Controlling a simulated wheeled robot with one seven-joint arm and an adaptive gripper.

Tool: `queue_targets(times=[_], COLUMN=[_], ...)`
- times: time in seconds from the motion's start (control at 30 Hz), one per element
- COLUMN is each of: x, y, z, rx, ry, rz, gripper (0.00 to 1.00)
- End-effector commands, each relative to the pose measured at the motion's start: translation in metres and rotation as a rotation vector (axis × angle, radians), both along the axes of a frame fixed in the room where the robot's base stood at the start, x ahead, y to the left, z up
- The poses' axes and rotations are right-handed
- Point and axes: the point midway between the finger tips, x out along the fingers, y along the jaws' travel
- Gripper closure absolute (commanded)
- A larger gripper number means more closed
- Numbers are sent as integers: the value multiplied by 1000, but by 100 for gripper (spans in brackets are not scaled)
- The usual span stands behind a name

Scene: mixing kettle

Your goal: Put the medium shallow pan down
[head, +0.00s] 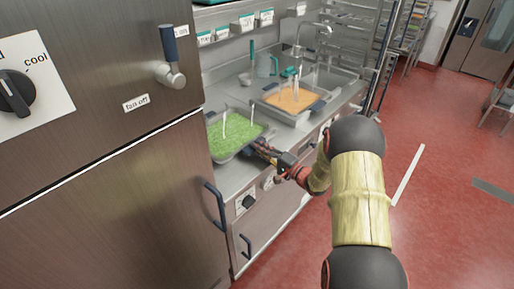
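A shallow metal pan full of green food (216,158), seemingly the medium shallow pan, is at the near end of the steel counter, beside the tall steel cabinet. The cabinet hides its left part. My gripper (257,147) is at the pan's right side, with its dark fingers at or against the rim. The fingers are too small and dark to show whether they are closed on it. I cannot tell whether the pan rests on the counter or is held just above it. White utensil handles stand up from the green food.
Farther along the counter (232,178) stands another metal pan with orange food (291,98). A faucet (297,42) and sink are behind it. The tall steel cabinet (110,190) with a protruding handle (215,205) stands close on the left. The red floor (440,180) at right is mostly open.

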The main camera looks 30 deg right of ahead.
Motion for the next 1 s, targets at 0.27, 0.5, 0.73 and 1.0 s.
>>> queue_targets(times=[0.27, 0.5, 0.73, 1.0], x=[-52, -90, -97, -43], y=[-21, -34, -38, -39], z=[3, 0, 4, 72], rx=[2, 1, -45, -587], ry=[2, 0, 6, 111], rz=[-6, -4, -14, -164], gripper=[87, 87, 87, 87])
